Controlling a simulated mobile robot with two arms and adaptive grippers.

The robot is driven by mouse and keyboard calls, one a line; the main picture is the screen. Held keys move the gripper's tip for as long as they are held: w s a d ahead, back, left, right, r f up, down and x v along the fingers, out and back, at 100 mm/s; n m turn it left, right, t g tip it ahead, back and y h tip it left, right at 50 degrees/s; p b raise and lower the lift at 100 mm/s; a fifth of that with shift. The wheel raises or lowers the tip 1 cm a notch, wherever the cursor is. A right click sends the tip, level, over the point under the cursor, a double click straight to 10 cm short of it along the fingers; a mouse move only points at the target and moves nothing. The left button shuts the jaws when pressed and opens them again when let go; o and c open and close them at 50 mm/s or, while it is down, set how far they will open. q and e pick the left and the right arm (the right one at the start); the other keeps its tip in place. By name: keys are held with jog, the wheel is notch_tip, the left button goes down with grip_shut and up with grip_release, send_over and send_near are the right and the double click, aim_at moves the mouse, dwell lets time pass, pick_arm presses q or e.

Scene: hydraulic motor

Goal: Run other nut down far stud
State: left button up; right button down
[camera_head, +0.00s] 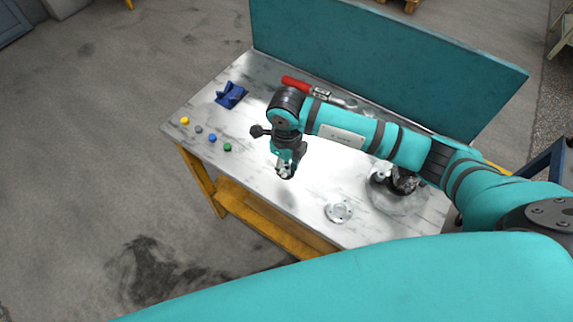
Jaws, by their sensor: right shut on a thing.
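My right gripper (287,167) hangs at the end of my right arm, pointing down over the left-middle of the table. It is shut on a small grey part at its fingertips, too small to identify surely as a nut. A dark motor-like unit (403,181) stands on a round base at the right of the table, partly behind my arm, well apart from the gripper. I cannot make out its studs. My left gripper is not in view.
A pale round flange (339,211) with holes lies near the table's front edge. A red-handled tool (296,83) lies at the back, partly hidden. A teal panel (380,65) borders the back.

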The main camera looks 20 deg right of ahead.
jog(key=shift+r+p, duration=0.35)
jog(key=shift+r, duration=0.4)
